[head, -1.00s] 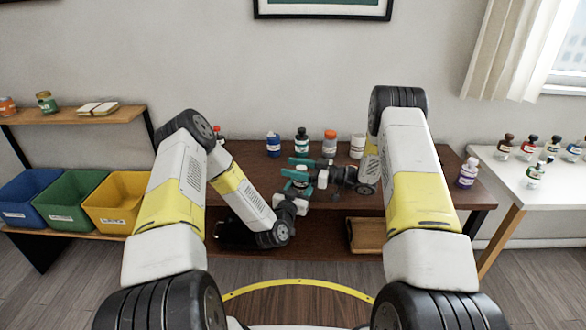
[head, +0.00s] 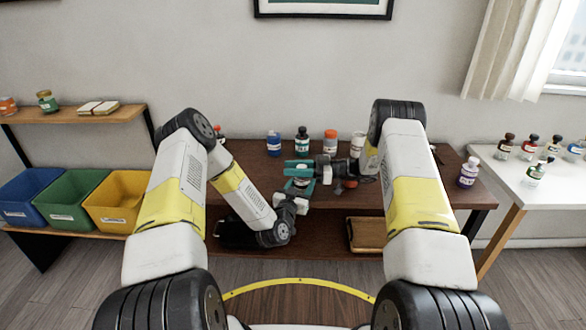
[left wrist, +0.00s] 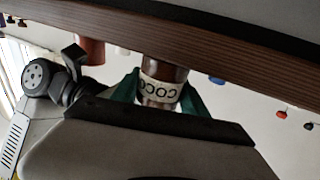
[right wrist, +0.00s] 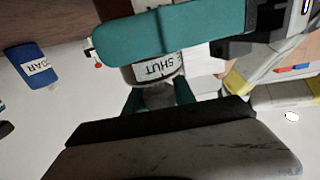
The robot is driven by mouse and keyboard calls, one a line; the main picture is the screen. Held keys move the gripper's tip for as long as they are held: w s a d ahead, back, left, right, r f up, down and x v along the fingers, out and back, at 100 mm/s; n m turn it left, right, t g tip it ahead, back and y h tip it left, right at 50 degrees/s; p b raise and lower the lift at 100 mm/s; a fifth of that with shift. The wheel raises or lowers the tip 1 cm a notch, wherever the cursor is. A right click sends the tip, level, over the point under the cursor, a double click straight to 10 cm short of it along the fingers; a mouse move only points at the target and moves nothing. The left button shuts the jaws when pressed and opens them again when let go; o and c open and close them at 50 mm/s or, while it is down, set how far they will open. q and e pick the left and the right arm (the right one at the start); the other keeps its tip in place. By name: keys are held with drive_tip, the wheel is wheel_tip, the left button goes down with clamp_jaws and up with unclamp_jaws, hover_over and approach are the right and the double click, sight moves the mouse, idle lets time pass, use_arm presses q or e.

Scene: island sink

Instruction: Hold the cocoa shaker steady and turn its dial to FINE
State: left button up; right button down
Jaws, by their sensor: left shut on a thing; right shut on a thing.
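The cocoa shaker is a small brown jar. Its white label (left wrist: 160,91) reads COCO, upside down, in the left wrist view. My left gripper (head: 301,182) is shut on the shaker body, with a green finger on either side of the label. In the right wrist view the shaker (right wrist: 145,75) shows the word SHUT upside down on a pale band. My right gripper (right wrist: 160,98) is shut on the greyish dial end there. A left finger crosses in front of the jar. In the head view the grippers mostly hide the shaker, and the dial's pointer cannot be made out.
On the brown table stand a blue bottle (head: 273,144), a green-labelled bottle (head: 301,141) and an orange-capped jar (head: 330,139) behind the grippers. A purple-labelled bottle (head: 469,172) is at the right end. A wooden tray (head: 366,236) sits on the lower shelf.

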drive_tip(key=c, duration=1)
unclamp_jaws()
drive_tip(key=shift+d, duration=0.1)
use_arm(q)
drive_tip(key=o, duration=1.5)
drive_tip(key=shift+o, duration=0.2)
use_arm(e)
drive_tip(key=d, duration=1.1)
drive_tip(key=shift+d, duration=0.4)
